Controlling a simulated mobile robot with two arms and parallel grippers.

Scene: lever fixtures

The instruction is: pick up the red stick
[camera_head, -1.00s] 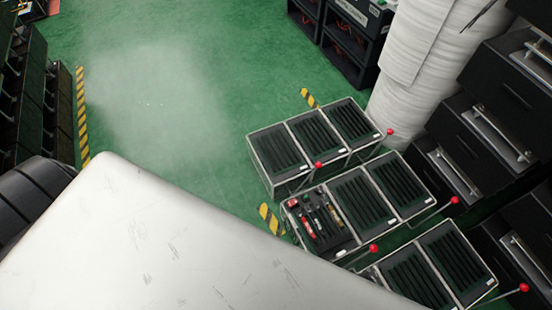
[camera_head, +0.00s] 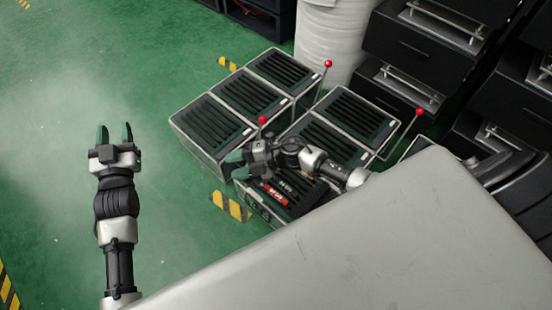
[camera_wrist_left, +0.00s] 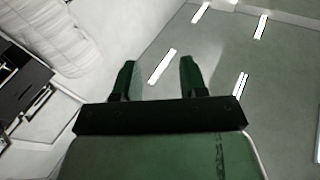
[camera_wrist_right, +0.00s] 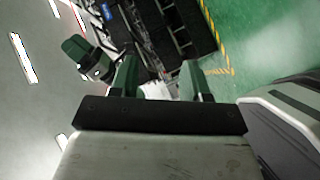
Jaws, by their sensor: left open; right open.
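A short red stick-like piece (camera_head: 274,192) lies in an open-topped dark box (camera_head: 297,201) in the head view, among dark items. My right arm passes over this box and hides part of it. My right gripper (camera_head: 237,162) is open, just above and left of the red piece, with its fingers pointing left. It also shows open and empty in the right wrist view (camera_wrist_right: 158,80). My left gripper (camera_head: 115,135) is open and empty over the green floor at the left, apart from the boxes. It also shows open in the left wrist view (camera_wrist_left: 158,82).
Slatted dark boxes (camera_head: 213,124) stand beside the open box, with red-knobbed levers (camera_head: 328,64) rising near them. Dark drawer units (camera_head: 425,45) and a white wrapped column (camera_head: 330,38) stand behind. The green floor (camera_head: 60,140) at left is mostly clear.

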